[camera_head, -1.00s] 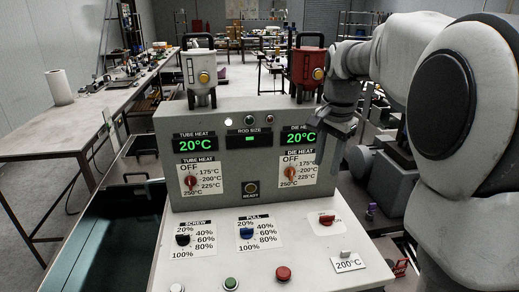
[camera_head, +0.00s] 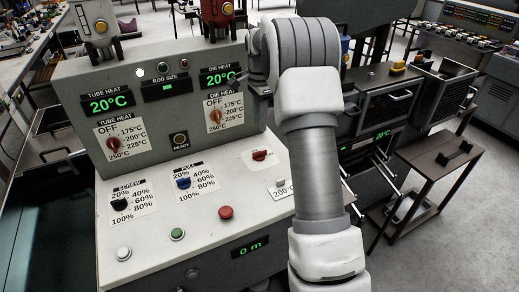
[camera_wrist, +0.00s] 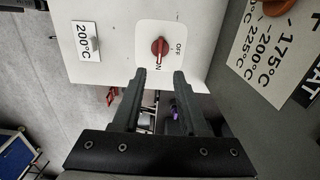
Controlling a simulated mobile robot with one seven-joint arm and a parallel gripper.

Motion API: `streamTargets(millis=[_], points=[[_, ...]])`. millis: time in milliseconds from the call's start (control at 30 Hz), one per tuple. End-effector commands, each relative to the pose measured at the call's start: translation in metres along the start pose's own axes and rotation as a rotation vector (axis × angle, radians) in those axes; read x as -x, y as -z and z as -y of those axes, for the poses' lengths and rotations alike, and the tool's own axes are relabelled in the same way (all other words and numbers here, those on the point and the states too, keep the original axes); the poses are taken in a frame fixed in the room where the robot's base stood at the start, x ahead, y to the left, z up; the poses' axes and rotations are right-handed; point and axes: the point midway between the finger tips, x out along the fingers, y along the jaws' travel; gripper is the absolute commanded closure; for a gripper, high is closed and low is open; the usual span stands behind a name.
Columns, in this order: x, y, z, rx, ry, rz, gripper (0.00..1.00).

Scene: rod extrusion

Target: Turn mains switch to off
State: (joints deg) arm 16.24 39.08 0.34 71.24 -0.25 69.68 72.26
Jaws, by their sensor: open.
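The mains switch is a red knob (camera_wrist: 159,47) on a white plate in the wrist view, with OFF to its right and ON, partly hidden, below it. Its handle lies along the line towards ON. The knob also shows in the head view (camera_head: 259,155), on the console's sloped top, left of my arm. My gripper (camera_wrist: 160,78) is open and empty in the wrist view. Its two fingertips lie just below the knob in the picture, one on each side of its line. The gap in depth is hard to judge.
The grey upright panel (camera_head: 65,85) with die heat and tube heat dials rises behind the switch. A 200°C label (camera_wrist: 87,41) is beside the switch plate. A red button (camera_head: 225,212) and a green button (camera_head: 177,234) sit nearer the front. A brown side table (camera_head: 440,150) stands right.

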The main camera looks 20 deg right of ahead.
Motion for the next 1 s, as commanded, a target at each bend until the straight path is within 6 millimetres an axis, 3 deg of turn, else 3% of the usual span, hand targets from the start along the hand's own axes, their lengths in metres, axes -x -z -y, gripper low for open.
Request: streamTargets(millis=[200,500,700,967,1000], points=[[-0.051,-0.001,-0.001,0.001,-0.004,0.002,0.57],[-0.102,-0.001,0.0,0.001,-0.002,0.002,0.57],[-0.116,0.0,0.0,0.001,0.0,0.0,0.57],[-0.117,0.0,0.0,0.002,0.0,0.0,0.57],[-0.117,0.0,0.0,0.002,0.0,0.0,0.61]])
